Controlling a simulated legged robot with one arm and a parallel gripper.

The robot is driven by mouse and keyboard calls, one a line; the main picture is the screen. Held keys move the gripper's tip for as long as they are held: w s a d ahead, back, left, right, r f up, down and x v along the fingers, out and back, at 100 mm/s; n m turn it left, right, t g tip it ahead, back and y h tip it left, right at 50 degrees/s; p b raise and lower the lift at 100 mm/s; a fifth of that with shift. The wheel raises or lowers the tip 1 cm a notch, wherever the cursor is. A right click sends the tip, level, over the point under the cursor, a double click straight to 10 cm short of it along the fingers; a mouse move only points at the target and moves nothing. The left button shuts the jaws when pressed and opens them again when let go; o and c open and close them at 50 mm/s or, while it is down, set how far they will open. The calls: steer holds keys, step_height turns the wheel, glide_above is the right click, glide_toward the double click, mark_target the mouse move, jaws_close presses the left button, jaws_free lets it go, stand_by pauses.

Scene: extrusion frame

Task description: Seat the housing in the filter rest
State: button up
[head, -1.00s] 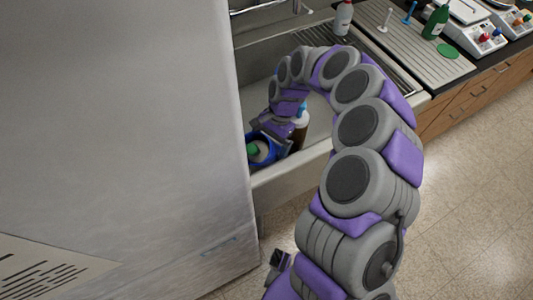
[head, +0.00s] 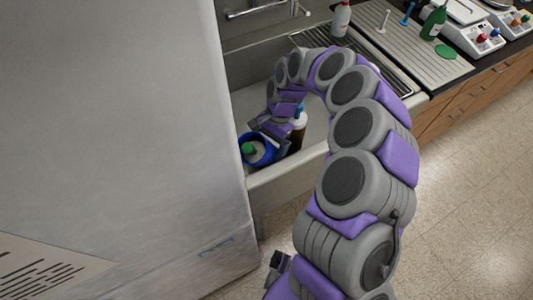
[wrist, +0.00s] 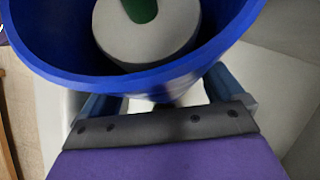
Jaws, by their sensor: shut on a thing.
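The housing looks to be the blue round cup (head: 268,143), held over or in the sink at the right edge of the grey cabinet. In the wrist view its blue rim (wrist: 140,78) fills the top of the picture. A pale round piece (wrist: 150,35) with a green stub (wrist: 140,8) sits inside it. My gripper (head: 268,128) is shut on the blue cup, with one finger on each side in the wrist view (wrist: 163,98). The cup's underside is hidden. I cannot make out the filter rest.
A brown bottle with a white top (head: 298,130) stands in the sink (head: 312,152), close to the right of the cup. The tall grey cabinet (head: 120,130) blocks the left.

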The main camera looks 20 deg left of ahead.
step_height(320, 180, up, 27)
steer(key=p, duration=0.6)
steer(key=shift+a, duration=0.1)
steer(key=shift+r, duration=0.5)
